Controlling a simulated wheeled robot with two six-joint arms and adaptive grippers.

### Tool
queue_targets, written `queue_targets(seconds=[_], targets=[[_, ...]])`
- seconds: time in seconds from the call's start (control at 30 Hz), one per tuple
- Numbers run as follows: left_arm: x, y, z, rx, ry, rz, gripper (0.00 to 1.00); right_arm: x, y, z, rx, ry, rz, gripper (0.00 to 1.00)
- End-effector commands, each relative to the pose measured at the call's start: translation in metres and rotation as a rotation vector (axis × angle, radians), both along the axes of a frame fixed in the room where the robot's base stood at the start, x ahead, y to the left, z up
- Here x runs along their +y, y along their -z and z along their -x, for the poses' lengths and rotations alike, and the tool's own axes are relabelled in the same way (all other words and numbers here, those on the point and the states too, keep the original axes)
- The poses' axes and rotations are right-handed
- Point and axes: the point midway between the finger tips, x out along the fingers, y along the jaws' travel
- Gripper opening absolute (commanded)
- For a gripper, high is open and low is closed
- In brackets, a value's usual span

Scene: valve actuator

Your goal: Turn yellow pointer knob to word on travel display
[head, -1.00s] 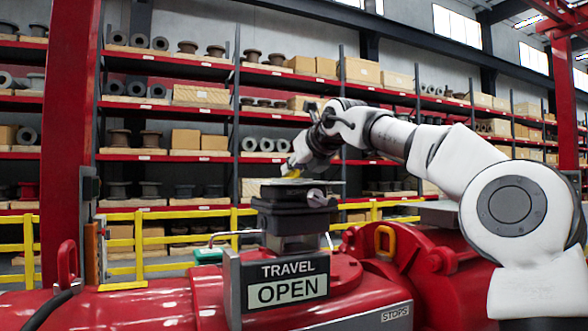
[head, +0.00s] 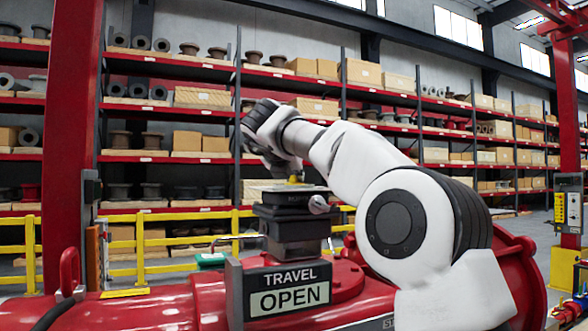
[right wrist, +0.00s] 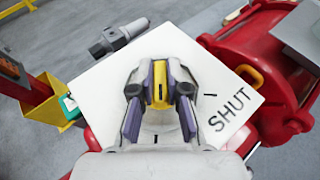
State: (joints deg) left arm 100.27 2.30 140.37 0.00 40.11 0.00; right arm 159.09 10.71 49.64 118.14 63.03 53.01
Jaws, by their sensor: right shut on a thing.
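The yellow pointer knob (right wrist: 160,82) sits on a white plate (right wrist: 105,82) with black marks and the word SHUT at its right. In the right wrist view the knob lies between my right gripper's fingers (right wrist: 160,93), which are shut on it. Its bar runs up the picture, apart from SHUT. In the head view a bit of the knob (head: 294,180) shows on top of the dark actuator box (head: 291,217), under my right gripper (head: 287,173). The travel display (head: 290,297) on the front reads OPEN. My left gripper is not in view.
The red valve body (head: 205,300) spreads around and below the box. A grey fitting (right wrist: 118,38) sticks out beside the plate. Yellow railings (head: 140,240) and stocked shelves (head: 200,155) stand behind. A yellow control panel (head: 567,212) stands at the right.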

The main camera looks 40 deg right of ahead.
Motion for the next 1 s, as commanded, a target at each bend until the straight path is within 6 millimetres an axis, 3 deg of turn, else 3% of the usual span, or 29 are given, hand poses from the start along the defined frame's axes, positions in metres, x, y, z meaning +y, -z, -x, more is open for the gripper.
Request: queue_targets(seconds=[0.3, 0.73, 0.8, 0.83, 1.0], targets=[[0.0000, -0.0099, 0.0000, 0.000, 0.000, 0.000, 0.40, 0.0001, 0.0000, -0.0007, 0.001, 0.104, -0.001, 0.00], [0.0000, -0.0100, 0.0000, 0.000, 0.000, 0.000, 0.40, -0.0002, 0.0012, -0.0006, 0.001, 0.115, -0.003, 0.00], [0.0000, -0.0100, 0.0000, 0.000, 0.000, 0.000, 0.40, -0.0002, 0.0012, -0.0006, 0.001, 0.115, -0.003, 0.32], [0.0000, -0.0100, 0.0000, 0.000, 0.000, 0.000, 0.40, -0.0002, 0.0012, -0.0006, 0.001, 0.115, -0.003, 0.40], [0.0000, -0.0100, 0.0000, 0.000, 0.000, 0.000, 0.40, 0.0000, 0.0008, -0.0005, 0.000, 0.114, -0.002, 0.40]])
